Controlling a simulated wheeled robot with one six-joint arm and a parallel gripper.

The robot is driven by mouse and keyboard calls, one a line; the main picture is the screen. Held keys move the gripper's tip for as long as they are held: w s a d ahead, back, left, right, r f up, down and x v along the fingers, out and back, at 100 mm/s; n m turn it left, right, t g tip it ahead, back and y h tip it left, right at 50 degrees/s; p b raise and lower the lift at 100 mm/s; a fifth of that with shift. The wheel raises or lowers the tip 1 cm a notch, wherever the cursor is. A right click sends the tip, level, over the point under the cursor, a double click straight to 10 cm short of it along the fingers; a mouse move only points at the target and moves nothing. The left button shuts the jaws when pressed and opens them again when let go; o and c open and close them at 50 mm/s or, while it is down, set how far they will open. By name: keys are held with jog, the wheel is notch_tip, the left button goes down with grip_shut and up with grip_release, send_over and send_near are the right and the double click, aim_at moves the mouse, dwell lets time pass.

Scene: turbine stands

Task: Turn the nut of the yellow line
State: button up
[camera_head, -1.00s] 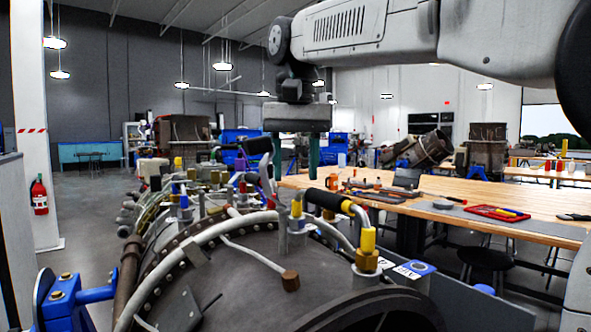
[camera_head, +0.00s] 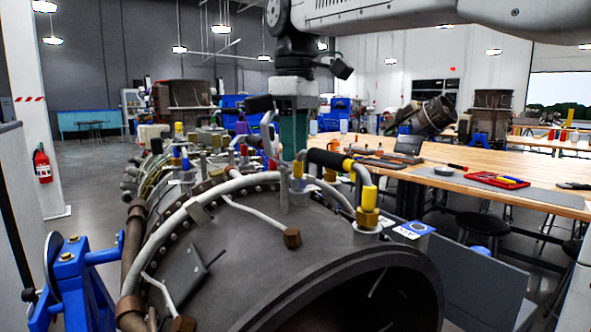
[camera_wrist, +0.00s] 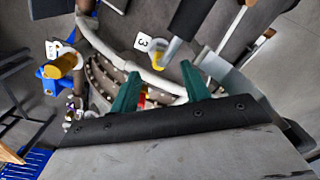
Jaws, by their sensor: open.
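In the head view a yellow cylinder (camera_head: 369,196) stands upright on a brass-coloured nut (camera_head: 367,217) at the right of the dark casing. A pipe with a black sleeve (camera_head: 328,159) and a yellow band (camera_head: 348,164) bends down towards it. A smaller yellow fitting (camera_head: 298,170) sits on a grey post further left. My gripper (camera_head: 292,157) points down just above that fitting, its green fingers seen nearly edge-on. In the wrist view my gripper (camera_wrist: 161,69) is open, with a gap between the fingers. A yellow cylinder (camera_wrist: 62,65) shows at the left there, outside the fingers.
The dark round casing (camera_head: 250,240) fills the foreground, with a grey pipe (camera_head: 160,245) curving over it. More coloured fittings (camera_head: 185,160) crowd behind. A wooden bench (camera_head: 470,178) with tools stands at the right. In the wrist view a tag marked 3 (camera_wrist: 142,43) lies near the fingers.

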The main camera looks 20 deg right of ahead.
aim_at(298, 163)
notch_tip(298, 163, down, 5)
jog(key=shift+f, duration=0.1)
dwell(0.3)
jog(key=c, duration=1)
jog(key=shift+m, duration=0.4)
jog(key=m, duration=0.5)
jog(key=shift+d+m, duration=0.1)
jog(key=shift+m, duration=0.2)
jog(key=m, duration=0.6)
jog(key=shift+d, duration=0.15)
